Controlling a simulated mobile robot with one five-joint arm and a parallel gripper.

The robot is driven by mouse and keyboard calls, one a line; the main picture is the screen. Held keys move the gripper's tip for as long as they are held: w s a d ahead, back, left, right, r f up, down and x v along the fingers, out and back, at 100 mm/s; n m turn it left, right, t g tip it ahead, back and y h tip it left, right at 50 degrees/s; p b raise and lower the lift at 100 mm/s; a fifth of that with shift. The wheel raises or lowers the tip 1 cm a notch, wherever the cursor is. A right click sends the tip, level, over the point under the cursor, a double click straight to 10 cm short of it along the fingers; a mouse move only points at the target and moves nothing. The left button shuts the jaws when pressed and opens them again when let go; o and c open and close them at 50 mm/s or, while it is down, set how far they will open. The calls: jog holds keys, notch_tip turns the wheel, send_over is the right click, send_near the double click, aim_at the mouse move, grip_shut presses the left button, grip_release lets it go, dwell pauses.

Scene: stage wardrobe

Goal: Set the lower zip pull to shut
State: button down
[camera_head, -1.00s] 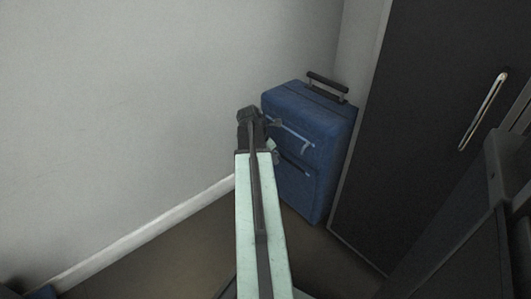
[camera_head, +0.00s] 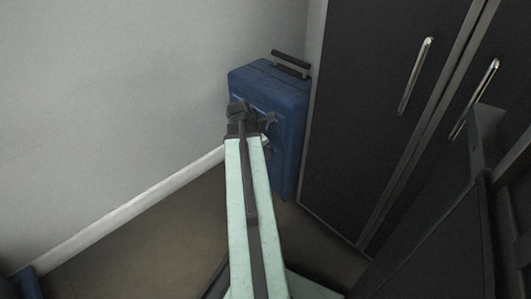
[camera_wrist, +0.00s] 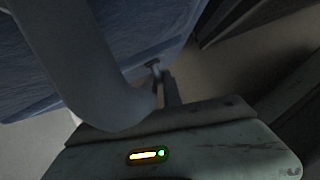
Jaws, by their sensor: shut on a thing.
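The blue suitcase (camera_head: 290,100) stands upright against the wall, and its side fills the upper left of the wrist view (camera_wrist: 140,25). My gripper (camera_wrist: 163,92) is at its front face, shut on a small grey piece, apparently the lower zip pull (camera_wrist: 153,66). In the head view my arm hides most of the zip front, and the lower pull cannot be made out. A small grey piece (camera_head: 269,119), perhaps the upper zip pull, shows just above my gripper. A large pale curved bar (camera_wrist: 90,70) crosses the wrist view close to the camera.
A dark wardrobe (camera_head: 375,90) with long metal handles (camera_head: 415,75) stands close on the suitcase's right. A pale wall (camera_head: 110,90) with a white skirting board (camera_head: 140,205) is on the left. Brown floor (camera_head: 130,245) is clear in front. A blue object (camera_head: 27,283) shows at the bottom left.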

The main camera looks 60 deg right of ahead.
jog(key=shift+s+a, duration=0.15)
jog(key=shift+s, duration=0.05)
jog(key=c, duration=1.5)
grip_release()
jog(key=p+v, duration=0.7)
jog(key=shift+r, duration=0.35)
jog(key=shift+w, duration=0.1)
jog(key=shift+w+a, duration=0.1)
